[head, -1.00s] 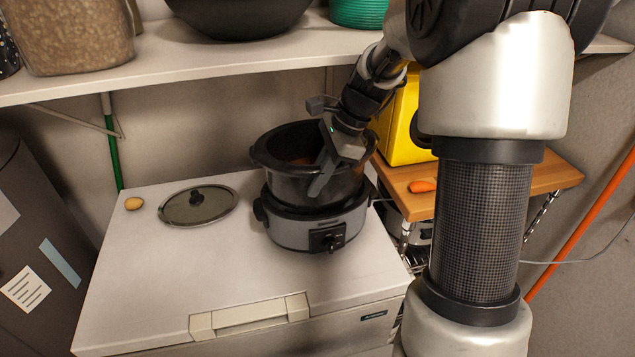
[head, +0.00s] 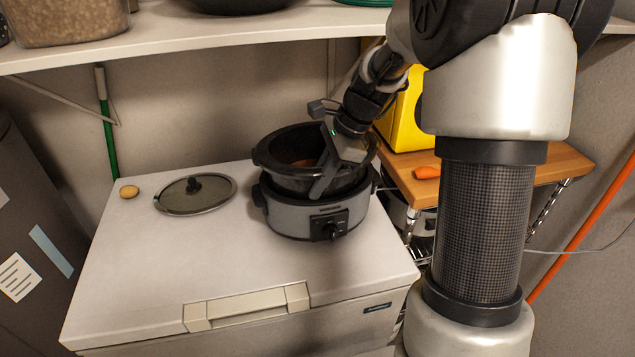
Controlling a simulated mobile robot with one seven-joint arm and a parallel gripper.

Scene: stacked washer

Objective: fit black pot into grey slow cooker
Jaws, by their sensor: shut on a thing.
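The black pot (head: 290,178) is an oval crock with something brown inside. It sits upright over the grey slow cooker (head: 296,219), with its lower part inside the cooker's opening and its rim standing above the cooker's edge. Whether it rests on the bottom is hidden. The cooker stands on the white chest top, its dial facing front. My gripper (head: 328,172) is shut on the pot's right front wall. One finger shows on the outside of the wall; the other is hidden.
A glass lid (head: 196,195) and a potato (head: 129,192) lie to the left on the white chest (head: 150,262). A shelf (head: 200,42) runs above. A wooden table (head: 520,178) with a carrot (head: 427,172) and a yellow box (head: 403,118) stands right. The chest's front is clear.

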